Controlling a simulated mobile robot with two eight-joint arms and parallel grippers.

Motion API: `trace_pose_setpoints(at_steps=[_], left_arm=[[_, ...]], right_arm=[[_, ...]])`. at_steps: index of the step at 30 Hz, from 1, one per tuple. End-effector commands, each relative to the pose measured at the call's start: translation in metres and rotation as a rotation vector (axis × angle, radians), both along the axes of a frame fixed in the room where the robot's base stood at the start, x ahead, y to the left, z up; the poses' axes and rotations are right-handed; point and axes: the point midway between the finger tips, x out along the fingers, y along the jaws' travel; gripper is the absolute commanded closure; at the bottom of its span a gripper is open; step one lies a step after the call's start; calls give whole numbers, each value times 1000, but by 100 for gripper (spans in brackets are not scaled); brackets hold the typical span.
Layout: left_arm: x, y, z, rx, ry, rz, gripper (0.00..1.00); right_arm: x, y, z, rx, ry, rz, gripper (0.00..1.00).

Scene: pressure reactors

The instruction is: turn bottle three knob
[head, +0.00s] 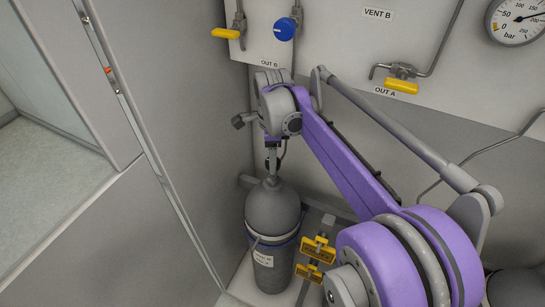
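A grey gas bottle (272,211) stands upright in the corner, with a strap around it and a white label whose text is too small to read. My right arm comes in from the lower right, and its wrist is above the bottle. My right gripper (272,161) points down at the bottle's neck. The bottle's knob is not clearly visible; the gripper and wrist cover the top. I cannot tell whether the fingers are open or shut, or whether they touch anything. My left gripper is out of view.
A wall panel behind carries a blue knob (284,29), yellow valve handles (401,86) and a pressure gauge (517,18). A grey wall (185,110) stands close left of the bottle. Yellow clamps (318,250) are right of it. Another dark rounded shape (515,287) shows at lower right.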

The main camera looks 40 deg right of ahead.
Motion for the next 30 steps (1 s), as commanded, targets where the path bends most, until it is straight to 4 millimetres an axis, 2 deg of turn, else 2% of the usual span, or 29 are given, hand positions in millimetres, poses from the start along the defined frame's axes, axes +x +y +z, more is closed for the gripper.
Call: trace_pose_setpoints(at_steps=[1,8,9,20,30], left_arm=[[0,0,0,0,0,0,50],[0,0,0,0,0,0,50],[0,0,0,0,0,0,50],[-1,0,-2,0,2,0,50],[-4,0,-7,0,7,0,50]], right_arm=[[0,0,0,0,0,0,57],[0,0,0,-1,-1,0,99],[0,0,0,-1,-1,0,100],[0,0,0,0,0,73,100],[0,0,0,0,-1,336,100]])
